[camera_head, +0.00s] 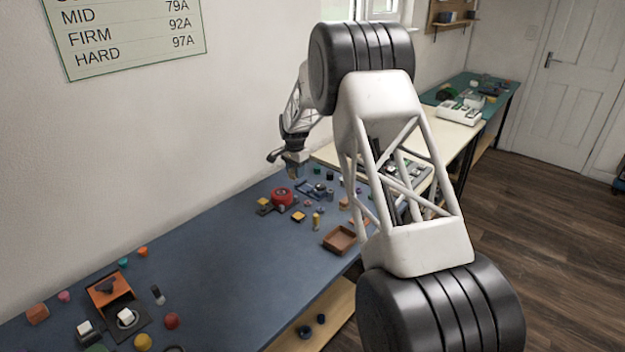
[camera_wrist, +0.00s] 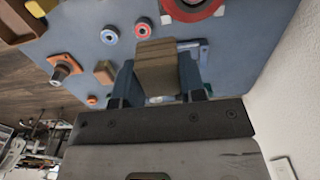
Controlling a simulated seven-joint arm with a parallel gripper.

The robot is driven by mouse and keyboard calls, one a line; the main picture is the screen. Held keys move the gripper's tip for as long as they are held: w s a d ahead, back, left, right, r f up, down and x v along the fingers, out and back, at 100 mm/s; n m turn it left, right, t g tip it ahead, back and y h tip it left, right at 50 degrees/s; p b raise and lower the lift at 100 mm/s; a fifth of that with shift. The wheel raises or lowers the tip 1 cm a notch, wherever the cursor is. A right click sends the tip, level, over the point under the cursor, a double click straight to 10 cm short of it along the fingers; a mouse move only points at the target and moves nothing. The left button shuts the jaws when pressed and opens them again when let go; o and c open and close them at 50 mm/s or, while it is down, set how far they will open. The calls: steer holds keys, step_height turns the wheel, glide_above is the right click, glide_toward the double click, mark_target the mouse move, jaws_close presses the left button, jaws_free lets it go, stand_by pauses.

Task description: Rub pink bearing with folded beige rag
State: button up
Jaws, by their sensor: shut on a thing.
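My gripper (camera_wrist: 157,82) is shut on the folded beige rag (camera_wrist: 157,66), a thick brownish-tan block between the two blue fingers in the wrist view. The pink bearing (camera_wrist: 143,27), a small pinkish-red ring with a pale centre, lies on the blue bench top just beyond the rag's far end, slightly left. The rag appears apart from it, though the height gap is hard to judge. In the head view my gripper (camera_head: 294,166) is over the far part of the bench; the rag and bearing are too small to make out surely there.
A blue-ringed bearing (camera_wrist: 109,36) lies left of the pink one. A large red round thing (camera_head: 281,197) stands close by. An orange flanged part (camera_wrist: 63,68), a tan block (camera_wrist: 104,72) and a brown tray (camera_head: 340,239) are near. The middle of the blue bench (camera_head: 215,262) is clear.

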steer(key=a, duration=0.1)
steer(key=w+a, duration=0.1)
steer(key=a, duration=0.1)
steer(key=w+a+r, duration=0.1)
steer(key=shift+w+a, duration=0.15)
steer(key=shift+a, duration=0.05)
steer(key=shift+f, duration=0.15)
